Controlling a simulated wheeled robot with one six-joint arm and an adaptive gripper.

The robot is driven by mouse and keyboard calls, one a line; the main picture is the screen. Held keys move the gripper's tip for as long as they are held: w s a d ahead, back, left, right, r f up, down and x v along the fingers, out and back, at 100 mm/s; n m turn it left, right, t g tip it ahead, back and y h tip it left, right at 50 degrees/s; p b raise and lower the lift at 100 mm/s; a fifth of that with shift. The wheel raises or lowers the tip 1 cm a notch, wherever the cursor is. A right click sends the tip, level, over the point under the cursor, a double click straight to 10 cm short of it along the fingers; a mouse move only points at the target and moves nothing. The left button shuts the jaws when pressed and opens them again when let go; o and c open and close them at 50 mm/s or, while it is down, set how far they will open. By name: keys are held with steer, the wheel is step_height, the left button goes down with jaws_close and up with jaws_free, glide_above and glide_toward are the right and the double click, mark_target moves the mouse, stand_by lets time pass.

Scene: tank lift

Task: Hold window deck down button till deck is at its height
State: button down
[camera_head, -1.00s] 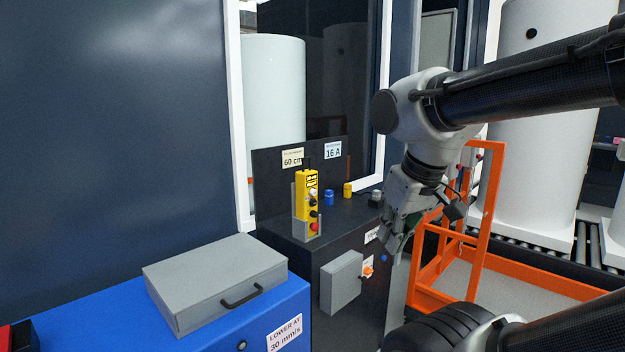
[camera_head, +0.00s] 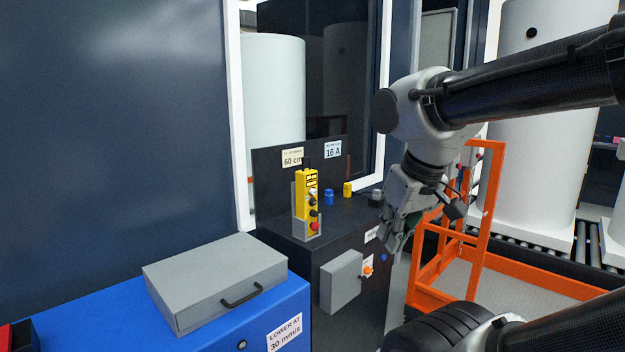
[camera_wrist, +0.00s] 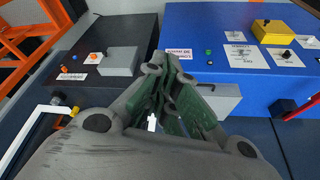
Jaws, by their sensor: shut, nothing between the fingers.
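My gripper (camera_head: 388,238) hangs at the end of my arm, right of the dark console (camera_head: 285,232) in the head view. Its green-padded fingers are shut and empty; in the wrist view the gripper (camera_wrist: 165,66) points toward the gap between the dark and blue cabinets. A yellow button pendant (camera_head: 307,195) stands upright in a grey holder on the console, with light, black and red buttons. The gripper is apart from it. A sign reading "60 cm" (camera_head: 292,158) is behind the pendant. I cannot read which button is deck down, and I cannot identify the deck.
A blue cabinet (camera_head: 130,318) carries a grey case (camera_head: 215,280) and a "LOWER AT 30 mm/s" label (camera_head: 285,333). A grey box (camera_head: 341,281) and an orange knob (camera_head: 368,271) are on the console's front. An orange frame (camera_head: 488,200) stands at right.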

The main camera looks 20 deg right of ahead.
mark_target(314, 202)
steer(key=w+d+f+m+t+h, duration=0.1)
steer(key=w+d+f+m, duration=0.15)
steer(key=w+f, duration=1.05)
steer(key=w+d+f+m, duration=0.1)
steer(key=w+f+m, duration=0.2)
steer(key=w+f, duration=1)
steer(key=w+d+m+t+h, duration=0.4)
steer(key=w+d+t, duration=0.2)
steer(key=w+t, duration=0.1)
step_height(314, 202, up, 15)
steer(key=w+d+m+t+h, duration=0.1)
steer(key=d+m+t+h, duration=0.1)
steer(key=t, duration=0.3)
steer(key=shift+w+d+m+t+h, duration=0.15)
steer(key=shift+w+m+t+h, duration=0.15)
steer(key=shift+w+m+h, duration=0.25)
steer(key=shift+s, duration=0.1)
steer(key=w+a, duration=0.3)
steer(key=w, duration=0.5)
